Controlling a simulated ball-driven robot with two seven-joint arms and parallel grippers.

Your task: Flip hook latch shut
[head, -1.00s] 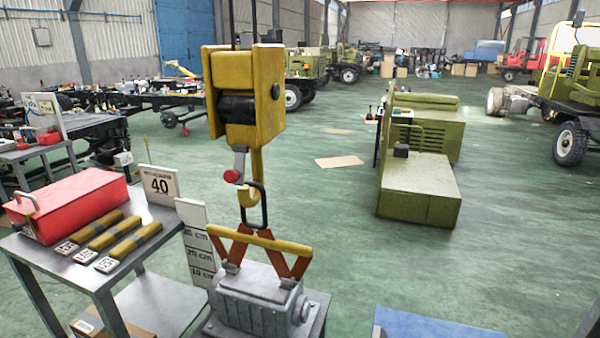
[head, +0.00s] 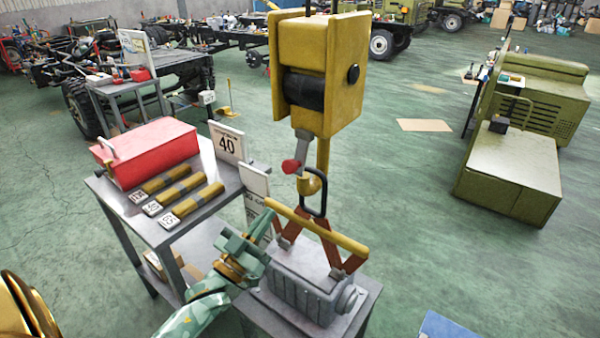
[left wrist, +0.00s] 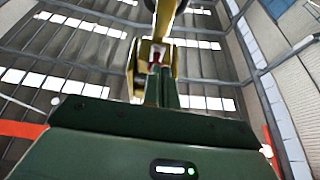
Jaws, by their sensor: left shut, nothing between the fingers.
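A yellow hoist block (head: 345,60) hangs over the bench with a yellow hook (head: 310,186) below it. The hook latch (head: 303,148), a grey lever with a red tip, hangs on the hook's left side, its tip standing out from the hook. A black ring (head: 320,190) hangs in the hook above the lifting tongs. My left gripper (head: 268,218) is shut and empty, pointing up, below and left of the latch and apart from it. In the left wrist view its closed fingers (left wrist: 160,88) point up towards the hook block (left wrist: 166,14); red shows just beyond them.
The lifting tongs (head: 325,231) with a yellow bar straddle a grey gearbox (head: 300,285) on a small stand. A cart (head: 190,215) with a red toolbox (head: 150,150), yellow bars and number signs is close on the left.

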